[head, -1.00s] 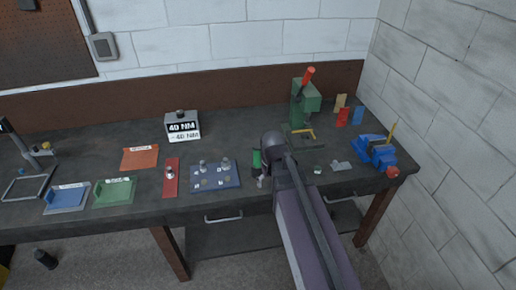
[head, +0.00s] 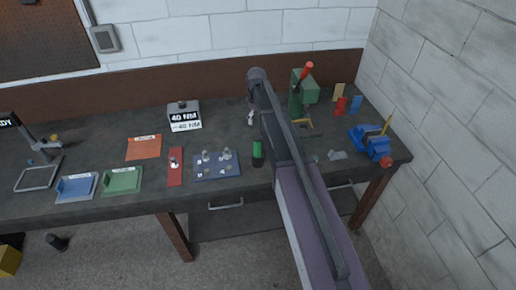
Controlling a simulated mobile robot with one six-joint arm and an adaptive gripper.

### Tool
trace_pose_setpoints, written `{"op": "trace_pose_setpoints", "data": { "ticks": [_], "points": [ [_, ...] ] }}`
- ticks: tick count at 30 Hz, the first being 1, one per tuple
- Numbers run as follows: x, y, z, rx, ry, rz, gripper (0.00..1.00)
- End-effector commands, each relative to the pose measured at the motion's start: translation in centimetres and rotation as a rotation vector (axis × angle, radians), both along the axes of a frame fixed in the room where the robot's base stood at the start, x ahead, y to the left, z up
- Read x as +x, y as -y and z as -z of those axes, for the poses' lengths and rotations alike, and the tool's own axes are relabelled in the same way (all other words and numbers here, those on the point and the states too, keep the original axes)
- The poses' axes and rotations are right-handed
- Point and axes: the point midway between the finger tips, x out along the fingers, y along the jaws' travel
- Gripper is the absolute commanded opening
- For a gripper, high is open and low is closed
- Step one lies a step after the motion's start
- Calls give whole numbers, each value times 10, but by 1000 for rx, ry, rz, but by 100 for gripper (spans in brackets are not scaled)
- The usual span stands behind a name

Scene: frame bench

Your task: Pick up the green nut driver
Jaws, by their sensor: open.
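The green nut driver (head: 257,149) appears upright on the bench, right of the blue tray, with its green handle up and a dark part below. My gripper (head: 250,118) shows small and partly hidden beside my arm, farther back over the bench and apart from the nut driver. It is open, and nothing shows in it.
A blue tray (head: 230,171) with several small metal parts lies left of the nut driver. A red strip (head: 175,177), orange mat (head: 144,154) and torque box (head: 184,106) lie farther left. A green press (head: 304,94) and blue vise (head: 364,148) stand right.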

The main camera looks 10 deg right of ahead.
Motion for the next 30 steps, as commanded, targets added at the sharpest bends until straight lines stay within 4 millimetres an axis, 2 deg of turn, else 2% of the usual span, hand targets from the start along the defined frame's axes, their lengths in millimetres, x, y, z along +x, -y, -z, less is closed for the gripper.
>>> {"op": "trace_pose_setpoints", "data": {
  "ticks": [14, 30],
  "points": [
    [-1, 0, 6, 0, 0, 2, 93],
    [-1, 0, 48, 0, 0, 3, 93]
  ]
}}
